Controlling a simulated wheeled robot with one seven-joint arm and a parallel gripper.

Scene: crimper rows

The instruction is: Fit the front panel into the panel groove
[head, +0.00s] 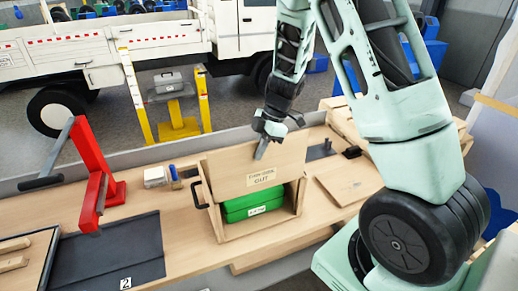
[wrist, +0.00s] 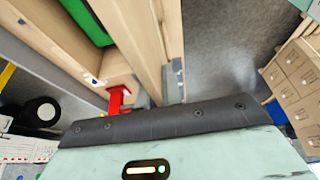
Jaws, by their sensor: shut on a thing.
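The front panel (head: 230,168) is a flat wooden board with a label reading "CUT" on its lower part. My gripper (head: 262,150) is shut on its top edge and holds it upright at the wooden box (head: 220,227). The panel covers the upper part of the box's front, and its lower edge is above the box floor. Green cases (head: 238,208) show in the opening below. The groove is not clearly visible, so I cannot tell whether the panel's edges sit in it. In the wrist view, the panel (wrist: 152,40) appears nearly edge-on, beside a green case (wrist: 88,20).
A black handle (head: 200,194) sticks out from the box's left side. A red lever press (head: 92,180) and a dark mat (head: 115,255) are at left. A flat wooden board (head: 347,181) lies on the bench at right. Small items (head: 160,176) stand behind the box's left.

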